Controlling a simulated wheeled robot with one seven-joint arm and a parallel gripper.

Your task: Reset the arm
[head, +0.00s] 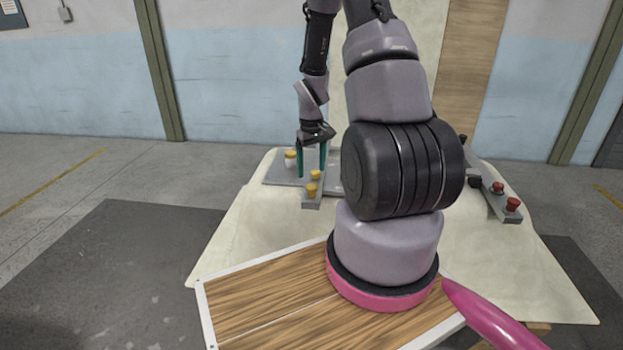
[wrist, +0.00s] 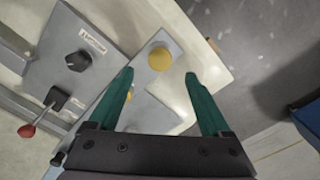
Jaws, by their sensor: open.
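My gripper (head: 311,168) is open, with two green fingers pointing down over the grey control panel (head: 277,171) in the head view. In the wrist view my gripper (wrist: 159,76) has a wide gap between its fingers, with nothing held. A yellow button (wrist: 160,59) on a grey strip shows between the fingertips; whether they touch anything cannot be told. My arm reaches forward from its base and hides part of the panel area in the head view.
Yellow buttons (head: 312,189) sit on the strip near my gripper. The wrist view shows a black knob (wrist: 78,61) and a red-tipped lever (wrist: 27,131) at left. Red buttons (head: 512,203) stand on a right-hand strip. The pale surface (head: 255,235) is bare at front left.

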